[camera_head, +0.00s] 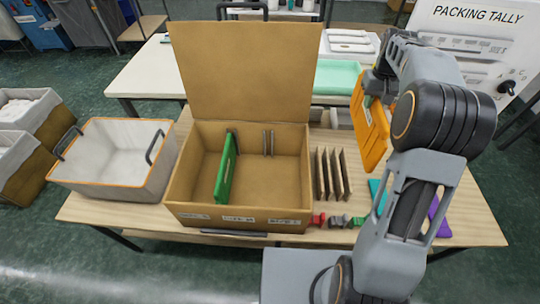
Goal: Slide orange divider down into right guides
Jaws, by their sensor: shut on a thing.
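The orange divider (370,128) hangs upright and a little tilted, held by my gripper (372,85), which is partly hidden behind my own arm. The divider is to the right of the open brown box (238,216) and apart from it, above the table. The right guides (268,142) are a pair of thin upright strips on the box's inner back wall, with an empty space in front of them. A green divider (227,167) stands upright in the left part of the box.
The box's lid (246,70) stands open at the back. Several brown panels (333,174) stand in a row right of the box, with small coloured pieces (338,221) in front. A grey bin (115,160) stands left. My arm covers the table's right side.

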